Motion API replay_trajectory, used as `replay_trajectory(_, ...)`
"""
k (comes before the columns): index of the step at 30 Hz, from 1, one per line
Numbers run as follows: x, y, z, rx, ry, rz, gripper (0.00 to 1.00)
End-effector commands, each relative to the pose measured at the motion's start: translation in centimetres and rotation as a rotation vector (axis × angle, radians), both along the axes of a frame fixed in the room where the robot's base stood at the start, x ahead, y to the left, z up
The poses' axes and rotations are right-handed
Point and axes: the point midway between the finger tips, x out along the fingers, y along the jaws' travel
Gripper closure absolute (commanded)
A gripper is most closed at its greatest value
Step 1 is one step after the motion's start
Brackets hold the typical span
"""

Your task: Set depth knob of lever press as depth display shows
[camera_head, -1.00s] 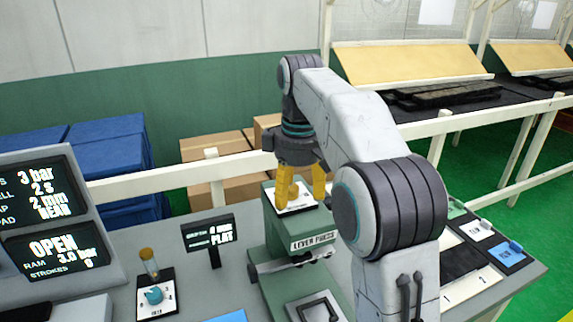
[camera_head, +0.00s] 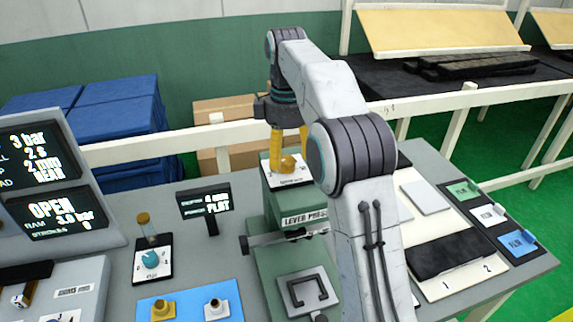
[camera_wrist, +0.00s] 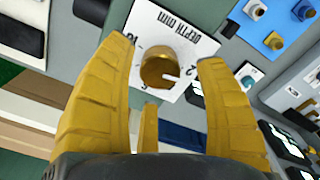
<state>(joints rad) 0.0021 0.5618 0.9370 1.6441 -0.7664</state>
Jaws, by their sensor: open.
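The lever press (camera_head: 305,219) is green and stands in the middle of the bench. Its yellow depth knob (camera_wrist: 158,68) sits on a white dial plate (camera_wrist: 185,38) marked "DEPTH MM", with a white pointer line toward the lower right in the wrist view. The small black depth display (camera_head: 204,201) left of the press reads "4 mm" and "FLAT". My gripper (camera_head: 288,165) is over the press top. In the wrist view my gripper (camera_wrist: 175,75) is open, its yellow fingers on either side of the knob with gaps. Some dial numbers are hidden.
A teal knob (camera_head: 151,260) on a white plate and a blue tray (camera_head: 187,304) with fittings lie left of the press. A large display panel (camera_head: 45,190) stands far left. Coloured film clips (camera_head: 490,215) and a black pad (camera_head: 450,253) are at right.

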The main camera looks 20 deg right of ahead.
Motion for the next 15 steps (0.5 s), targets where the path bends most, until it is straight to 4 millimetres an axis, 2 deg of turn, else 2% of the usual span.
replay_trajectory(6, 0.0, 0.0, -1.7, 0.0, -0.001, -0.001, 0.35)
replay_trajectory(15, 0.0, 0.0, -2.1, 0.0, -0.001, -0.001, 0.35)
